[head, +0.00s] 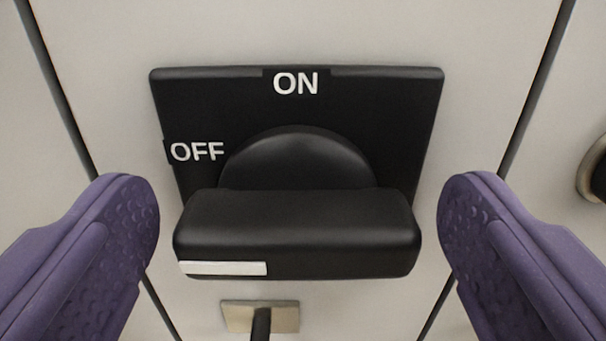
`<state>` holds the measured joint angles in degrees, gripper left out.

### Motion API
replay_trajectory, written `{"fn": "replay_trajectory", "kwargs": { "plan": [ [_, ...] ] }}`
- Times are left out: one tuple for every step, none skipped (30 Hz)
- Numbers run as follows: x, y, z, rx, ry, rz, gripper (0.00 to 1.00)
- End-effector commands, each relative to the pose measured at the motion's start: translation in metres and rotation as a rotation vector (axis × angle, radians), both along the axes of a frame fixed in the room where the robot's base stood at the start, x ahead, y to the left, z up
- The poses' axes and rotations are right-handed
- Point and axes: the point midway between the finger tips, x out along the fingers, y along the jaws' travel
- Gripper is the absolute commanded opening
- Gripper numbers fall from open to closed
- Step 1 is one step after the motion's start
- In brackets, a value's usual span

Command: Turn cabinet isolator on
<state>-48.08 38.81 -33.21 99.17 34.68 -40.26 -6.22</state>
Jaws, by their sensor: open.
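The cabinet isolator is a black plate (405,110) on a pale panel. It is marked ON at the top middle and OFF at the left. Its black handle (300,225) lies crosswise, level, in front of a round hub (296,160). A white mark (224,268) sits on the left end of the handle, on the OFF side. My gripper (299,225) is open, with one purple finger left of the handle and one right of it. A gap shows between each fingertip and the handle ends; nothing is held.
A small beige plate with a dark stem (261,316) is below the isolator. A round dark knob with a metal ring (592,170) is at the right edge. Dark seams run down the panel on both sides.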

Motion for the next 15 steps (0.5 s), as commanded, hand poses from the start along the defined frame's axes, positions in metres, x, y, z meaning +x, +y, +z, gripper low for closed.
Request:
{"fn": "replay_trajectory", "kwargs": {
  "plan": [
    [0.0011,-0.0001,0.0,0.0,0.0,0.0,0.96],
    [0.0013,-0.0001,-0.0001,0.0,0.0,0.0,0.96],
    [0.0013,0.0,0.0,0.0,0.0,0.0,0.96],
    [0.0012,0.0,0.0,0.0,0.0,0.0,0.96],
    [0.0011,-0.0001,0.0,0.0,0.0,0.0,0.96],
    [0.0011,0.0,0.0,0.0,0.001,0.0,0.96],
    [0.001,0.0,0.0,0.0,0.0,0.0,0.93],
    [0.001,0.0,0.0,0.0,0.001,0.0,0.87],
    [0.001,0.0,0.0,0.0,0.001,0.0,0.77],
    [0.0009,0.0,0.0,0.0,0.001,0.0,0.7],
    [0.0009,0.0,0.0,0.0,0.001,0.0,0.64],
    [0.0009,0.0,0.0,0.0,0.001,0.0,0.54],
    [0.0009,0.0,0.0,0.0,0.001,0.0,0.47],
    [0.0009,0.0,0.0,0.0,0.001,0.0,0.41],
    [0.0008,0.0,0.0,0.0,0.001,0.0,0.4]
  ]
}}
